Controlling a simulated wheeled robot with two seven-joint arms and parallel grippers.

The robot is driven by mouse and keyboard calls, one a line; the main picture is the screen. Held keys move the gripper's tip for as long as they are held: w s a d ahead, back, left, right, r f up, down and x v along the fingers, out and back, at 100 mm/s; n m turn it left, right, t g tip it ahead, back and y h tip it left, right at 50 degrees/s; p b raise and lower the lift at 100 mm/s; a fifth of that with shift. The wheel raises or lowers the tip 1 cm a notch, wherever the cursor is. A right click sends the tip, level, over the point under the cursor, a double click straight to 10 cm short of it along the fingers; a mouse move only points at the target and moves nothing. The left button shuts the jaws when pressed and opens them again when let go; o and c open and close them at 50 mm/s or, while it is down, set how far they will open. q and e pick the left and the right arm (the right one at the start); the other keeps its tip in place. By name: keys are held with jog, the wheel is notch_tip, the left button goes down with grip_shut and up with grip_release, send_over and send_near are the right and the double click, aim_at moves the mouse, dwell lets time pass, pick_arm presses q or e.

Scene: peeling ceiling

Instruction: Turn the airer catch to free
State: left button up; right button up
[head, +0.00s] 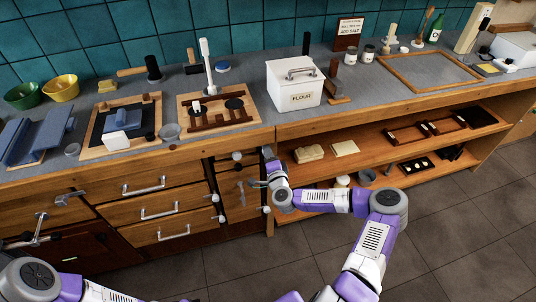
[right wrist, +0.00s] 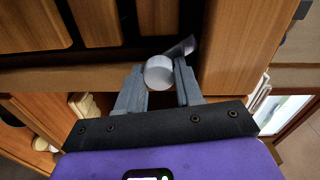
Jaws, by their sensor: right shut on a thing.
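My right gripper (head: 268,164) is at the cabinet front, just below the worktop edge and left of the open shelves. In the right wrist view its fingers (right wrist: 158,88) are shut on a pale round knob (right wrist: 158,72), one finger on each side. A dark grey flat piece (right wrist: 183,47) sticks out behind the knob to the upper right. The knob appears to be the airer catch; no label shows. In the head view the gripper hides it. My left arm enters at the lower left, but its gripper does not show.
Several drawers with bar handles (head: 144,188) and small knobs (head: 237,156) lie left of the gripper. Open shelves (head: 318,170) with boxes lie to the right. A white flour bin (head: 293,92) stands on the worktop above. The tiled floor (head: 455,235) in front is clear.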

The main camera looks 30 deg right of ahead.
jog(key=m, duration=0.6)
jog(key=shift+m+b, duration=0.3)
jog(key=shift+y, duration=0.3)
jog(key=o, duration=1)
jog(key=shift+o, duration=0.2)
